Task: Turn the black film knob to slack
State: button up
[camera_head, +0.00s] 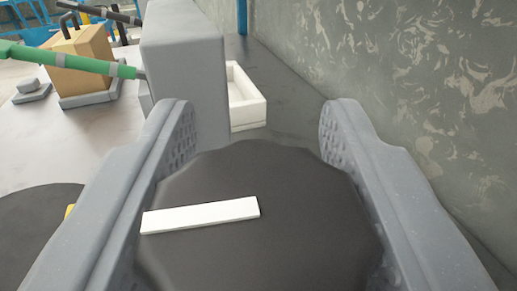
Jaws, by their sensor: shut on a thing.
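The black film knob (300,245) fills the lower middle of the view, a round black disc with a scalloped edge. A white bar-shaped mark (200,215) lies on its face, running almost level from the left edge toward the middle. My gripper (255,130) has one grey finger on each side of the knob and is shut on it. The fingertips reach past the knob's far edge. The contact faces low on the fingers are partly hidden.
A grey upright block (185,70) stands just beyond the left finger, with a white tray (246,98) behind it. A green rod (60,60) meets the block from the left. A tan block (82,62) sits farther back. A mottled wall (400,70) closes the right side.

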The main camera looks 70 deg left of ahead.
aim_at(244, 146)
dwell(0.5)
jog(key=o, duration=1)
jog(key=shift+d, duration=0.1)
jog(key=shift+c, duration=0.2)
notch_tip(244, 146, up, 3)
jog(key=shift+w+r, duration=0.1)
jog(key=shift+r, duration=0.05)
jog(key=shift+s+r+b, duration=0.15)
jog(key=shift+s+b, duration=0.1)
jog(key=shift+b, duration=0.05)
jog(key=s+a+b, duration=0.1)
jog(key=s+a, duration=0.1)
jog(key=s, duration=0.5)
jog(key=s+a+r, duration=0.1)
jog(key=s+a, duration=0.1)
jog(key=s, duration=0.6)
jog(key=shift+r+b, duration=0.15)
jog(key=shift+b, duration=0.2)
